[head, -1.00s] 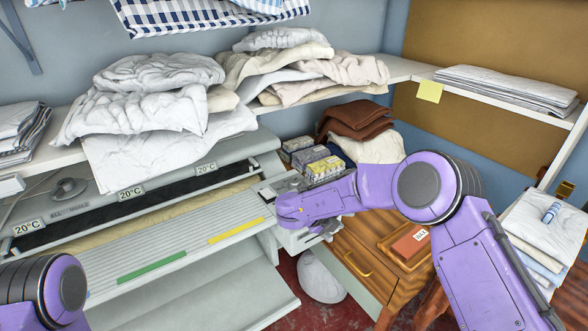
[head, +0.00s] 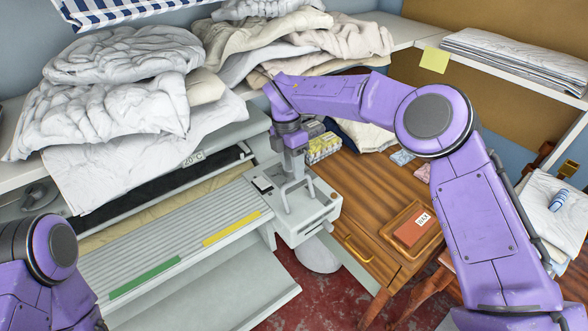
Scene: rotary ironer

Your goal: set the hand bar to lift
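The ironer's grey control end (head: 306,222) sits at the right end of its feed table. A pale grey upright bar, which looks like the hand bar (head: 284,200), stands on top of it. My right gripper (head: 297,178) points down just above and at this bar. Its fingers overlap the bar in the picture, so I cannot tell whether they touch it, or whether they are open or shut. My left arm shows at the lower left, but its gripper is out of view.
The slatted feed table (head: 165,240) has a green strip and a yellow strip. Piled white linen (head: 130,110) lies on the shelf behind. A wooden cabinet (head: 375,195) with a wax box (head: 412,230) stands to the right. Small boxes (head: 322,147) stand close behind my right gripper.

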